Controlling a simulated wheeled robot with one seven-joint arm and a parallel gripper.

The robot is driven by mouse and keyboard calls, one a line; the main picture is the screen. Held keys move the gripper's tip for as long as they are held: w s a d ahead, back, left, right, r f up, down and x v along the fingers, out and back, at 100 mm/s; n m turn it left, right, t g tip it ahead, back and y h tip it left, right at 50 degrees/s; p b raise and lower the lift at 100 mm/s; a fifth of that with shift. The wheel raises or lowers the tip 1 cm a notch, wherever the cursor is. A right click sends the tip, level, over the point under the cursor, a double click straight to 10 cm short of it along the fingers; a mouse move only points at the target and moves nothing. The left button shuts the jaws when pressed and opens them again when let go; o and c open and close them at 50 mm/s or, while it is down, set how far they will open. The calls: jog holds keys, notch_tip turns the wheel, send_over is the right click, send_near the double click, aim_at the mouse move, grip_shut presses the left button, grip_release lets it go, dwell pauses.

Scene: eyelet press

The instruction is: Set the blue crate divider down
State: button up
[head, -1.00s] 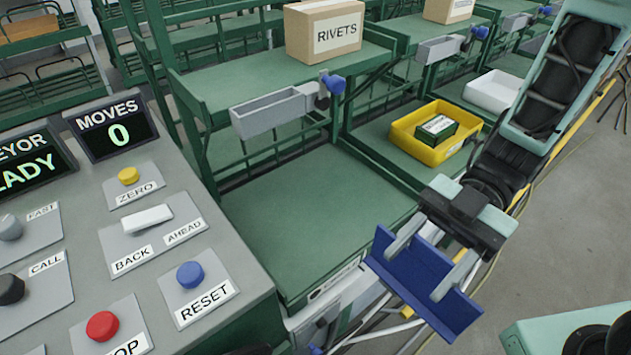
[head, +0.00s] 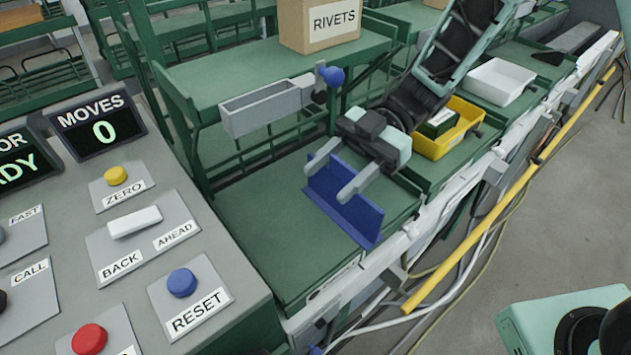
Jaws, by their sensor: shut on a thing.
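The blue crate divider (head: 333,197) is a dark blue, angled plate in the head view. The divider is over the near green shelf bay (head: 258,222), close to the bay's right front edge. I cannot tell whether its lower edge touches the green surface.
A yellow bin (head: 468,118) with a green box (head: 439,122) stands in the bay to the right. A white bin (head: 499,80) is beyond it. The control panel (head: 136,275) borders the bay's left; bare green surface lies between.

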aim_at(315, 199)
jog(key=w, duration=0.1)
jog(key=w+a+f, duration=0.2)
jog(key=shift+w+a+p, duration=0.25)
jog(key=shift+w+p, duration=0.05)
jog(key=shift+w+a+f+p, duration=0.1)
jog(key=shift+f+p, duration=0.1)
jog(key=shift+f, duration=1.1)
jog(key=shift+w+f+p, duration=0.1)
jog(key=shift+f+p, duration=0.05)
jog(key=shift+f, duration=1.1)
jog(key=shift+f, duration=0.1)
jog(key=o, duration=1.3)
jog(key=shift+c, duration=0.2)
jog(key=b+v, duration=0.1)
jog(key=v, duration=0.6)
jog(key=shift+d+r, duration=0.2)
jog(key=shift+r, duration=0.05)
